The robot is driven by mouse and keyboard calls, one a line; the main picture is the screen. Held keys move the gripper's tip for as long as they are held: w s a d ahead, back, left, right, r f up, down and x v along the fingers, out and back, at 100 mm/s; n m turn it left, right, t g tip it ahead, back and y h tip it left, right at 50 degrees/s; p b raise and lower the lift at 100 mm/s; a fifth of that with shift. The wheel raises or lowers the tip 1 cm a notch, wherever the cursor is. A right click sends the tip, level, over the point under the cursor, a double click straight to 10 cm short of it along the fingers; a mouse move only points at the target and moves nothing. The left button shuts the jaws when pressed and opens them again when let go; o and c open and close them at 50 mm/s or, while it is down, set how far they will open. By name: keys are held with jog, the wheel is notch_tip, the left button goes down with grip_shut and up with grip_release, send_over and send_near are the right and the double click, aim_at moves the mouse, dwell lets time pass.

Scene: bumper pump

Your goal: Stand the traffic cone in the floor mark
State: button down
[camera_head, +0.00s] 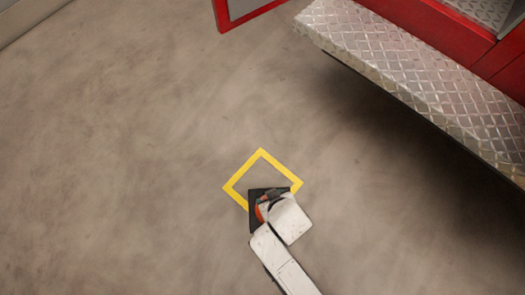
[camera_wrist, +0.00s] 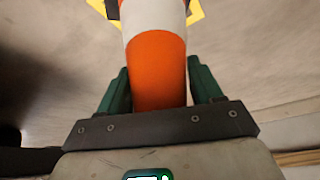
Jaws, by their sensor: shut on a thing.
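The floor mark (camera_head: 237,180) is a yellow square outline on the concrete floor, seen in the head view at the lower middle. The traffic cone (camera_wrist: 157,70) is orange with a white band, and fills the middle of the wrist view. My gripper (camera_wrist: 160,85) is shut on the cone, with a green finger on either side. In the head view the cone's dark square base (camera_head: 254,218) covers the near corner of the mark, partly outside it. My gripper and arm hide most of the cone there. I cannot tell whether the base touches the floor.
A red vehicle (camera_head: 440,30) with a silver tread-plate step (camera_head: 400,75) stands at the upper right. A red-framed panel (camera_head: 240,12) juts out at the top. The floor left of the mark is clear.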

jog(key=w+a+f+b, duration=0.3)
jog(key=w+f+b, duration=0.6)
jog(key=w+f, duration=0.3)
jog(key=shift+a, duration=0.25)
jog(key=shift+w+f, duration=0.1)
jog(key=shift+f, duration=0.1)
jog(key=shift+c, duration=0.8)
grip_release()
jog(key=shift+f+b, duration=0.1)
jog(key=shift+b, duration=0.2)
jog(key=p+v, duration=0.7)
jog(key=v, duration=0.5)
